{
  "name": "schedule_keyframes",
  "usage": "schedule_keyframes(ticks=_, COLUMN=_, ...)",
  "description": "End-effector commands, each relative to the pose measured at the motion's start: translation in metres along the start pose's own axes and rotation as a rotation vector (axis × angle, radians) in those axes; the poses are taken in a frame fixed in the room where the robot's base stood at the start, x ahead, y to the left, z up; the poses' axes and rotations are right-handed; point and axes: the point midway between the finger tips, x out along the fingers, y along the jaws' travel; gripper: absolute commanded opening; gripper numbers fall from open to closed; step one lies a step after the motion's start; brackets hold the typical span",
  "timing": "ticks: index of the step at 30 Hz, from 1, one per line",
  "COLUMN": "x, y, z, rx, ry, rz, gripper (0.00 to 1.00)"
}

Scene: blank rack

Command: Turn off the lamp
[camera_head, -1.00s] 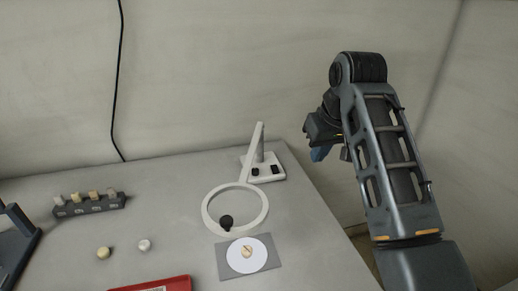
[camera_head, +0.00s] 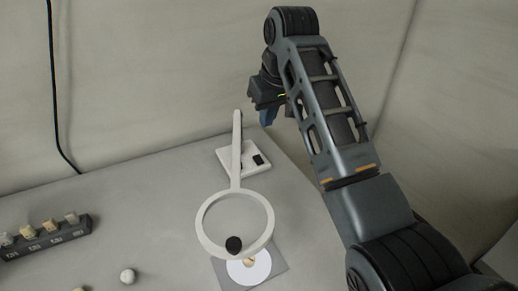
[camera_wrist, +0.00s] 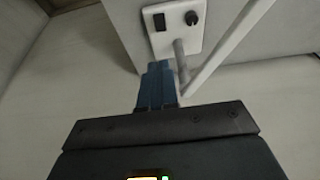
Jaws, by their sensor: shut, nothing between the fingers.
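The lamp is white, with a ring-shaped head (camera_head: 201,228) on a long thin arm and a flat base (camera_head: 232,157) near the table's right edge. The base also shows in the wrist view (camera_wrist: 167,42), with a black rectangular switch (camera_wrist: 159,21) and a round black knob (camera_wrist: 192,18). The switch also shows in the head view (camera_head: 258,159). My gripper (camera_head: 267,118) is above and behind the base in the head view. In the wrist view its blue fingers (camera_wrist: 158,72) are shut and empty, apart from the base. I cannot tell whether the lamp is lit.
A grey plate with a white disc (camera_head: 260,268) lies below the ring. A dark block with several pegs (camera_head: 45,243) and a pale ball (camera_head: 128,276) are at the left. The lamp's arm (camera_wrist: 232,45) rises close beside my fingers. A wall stands behind the table.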

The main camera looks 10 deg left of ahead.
Motion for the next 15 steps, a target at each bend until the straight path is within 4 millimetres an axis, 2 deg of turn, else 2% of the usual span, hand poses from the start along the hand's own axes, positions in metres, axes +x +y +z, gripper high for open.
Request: schedule_keyframes(ticks=15, x=0.096, y=0.0, z=0.002, rx=0.0, ry=-0.004, rz=0.0, gripper=0.0)
